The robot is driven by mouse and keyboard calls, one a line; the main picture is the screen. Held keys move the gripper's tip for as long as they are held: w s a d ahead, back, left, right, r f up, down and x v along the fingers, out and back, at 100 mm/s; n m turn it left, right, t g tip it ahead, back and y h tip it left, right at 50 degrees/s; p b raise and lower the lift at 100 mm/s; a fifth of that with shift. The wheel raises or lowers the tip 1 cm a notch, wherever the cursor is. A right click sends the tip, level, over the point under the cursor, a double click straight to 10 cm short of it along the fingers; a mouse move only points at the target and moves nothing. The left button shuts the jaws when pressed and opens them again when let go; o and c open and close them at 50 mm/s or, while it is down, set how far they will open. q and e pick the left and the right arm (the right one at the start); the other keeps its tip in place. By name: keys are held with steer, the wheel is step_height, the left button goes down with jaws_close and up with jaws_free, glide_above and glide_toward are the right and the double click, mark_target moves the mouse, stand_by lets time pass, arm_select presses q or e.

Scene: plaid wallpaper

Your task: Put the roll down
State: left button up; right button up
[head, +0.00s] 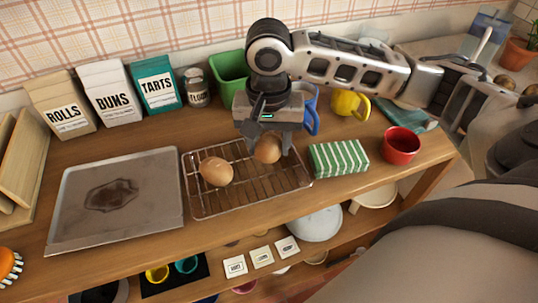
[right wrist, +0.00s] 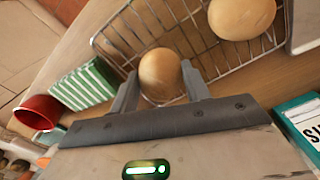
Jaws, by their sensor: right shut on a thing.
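A brown roll (head: 267,149) is between the fingers of my right gripper (head: 267,153), which is shut on it. The roll is over the right part of a wire cooling rack (head: 240,205); I cannot tell whether it touches the wires. In the right wrist view the same roll (right wrist: 160,72) sits between the two fingertips (right wrist: 160,92). A second roll (head: 216,171) lies on the left part of the rack, and it also shows in the right wrist view (right wrist: 241,16). My left gripper is not in view.
A stained baking tray (head: 150,215) lies left of the rack. A green-striped cloth (head: 338,157) and a red bowl (head: 401,146) are to the right. Behind stand paper bags (head: 108,92), a flour jar (head: 198,90), a green container (head: 229,72), a blue mug (head: 312,120) and a yellow mug (head: 348,103).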

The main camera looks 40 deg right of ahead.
step_height(320, 180, down, 2)
steer(key=shift+f+b, duration=0.15)
steer(key=shift+b, duration=1.1)
steer(key=o, duration=1)
